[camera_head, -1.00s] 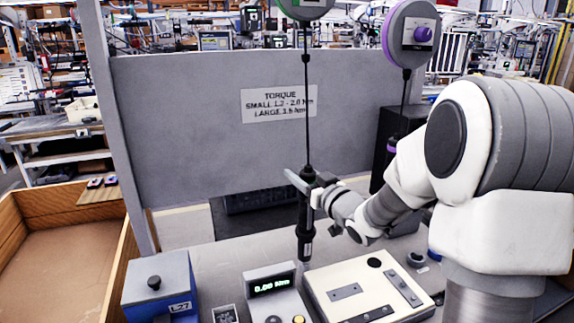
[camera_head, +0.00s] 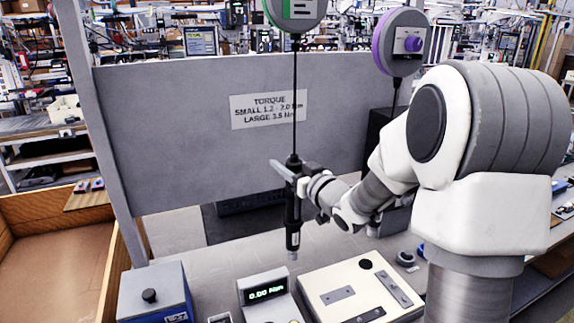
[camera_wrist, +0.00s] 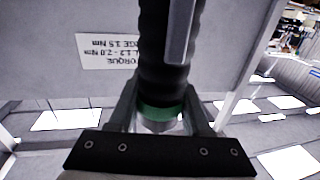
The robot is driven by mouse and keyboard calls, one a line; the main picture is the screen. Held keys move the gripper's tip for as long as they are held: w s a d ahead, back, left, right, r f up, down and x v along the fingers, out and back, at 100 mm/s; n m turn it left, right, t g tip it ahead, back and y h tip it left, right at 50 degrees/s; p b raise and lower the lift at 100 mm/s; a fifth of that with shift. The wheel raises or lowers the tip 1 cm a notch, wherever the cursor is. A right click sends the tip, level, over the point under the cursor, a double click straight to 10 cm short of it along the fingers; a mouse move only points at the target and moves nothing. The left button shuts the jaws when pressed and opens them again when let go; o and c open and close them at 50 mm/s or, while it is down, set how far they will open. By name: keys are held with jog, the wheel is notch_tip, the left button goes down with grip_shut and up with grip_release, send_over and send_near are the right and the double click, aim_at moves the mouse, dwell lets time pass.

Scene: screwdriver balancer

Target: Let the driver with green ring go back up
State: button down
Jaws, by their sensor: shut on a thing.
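The driver with green ring (camera_head: 293,215) is a black, upright tool hanging on a dark cord (camera_head: 295,95) below the balancer reel with a green rim (camera_head: 295,12). My gripper (camera_head: 301,187) is shut on the driver's upper body, coming from the right. In the wrist view the driver (camera_wrist: 165,70) stands between my fingers, with its green ring (camera_wrist: 160,112) just by the gripper's base. The driver's tip hangs in the air, above the bench and clear of the torque display box. The green ring is hidden or too small to see in the head view.
A torque display box (camera_head: 266,290) reading 0.00 Nm and a cream fixture plate (camera_head: 362,290) stand on the bench below. A blue box (camera_head: 157,292) is at the left. A purple-rimmed reel (camera_head: 402,42) hangs at the right. A grey panel (camera_head: 190,140) stands behind.

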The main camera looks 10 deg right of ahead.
grip_release()
dwell(0.6)
jog(key=shift+r, duration=0.1)
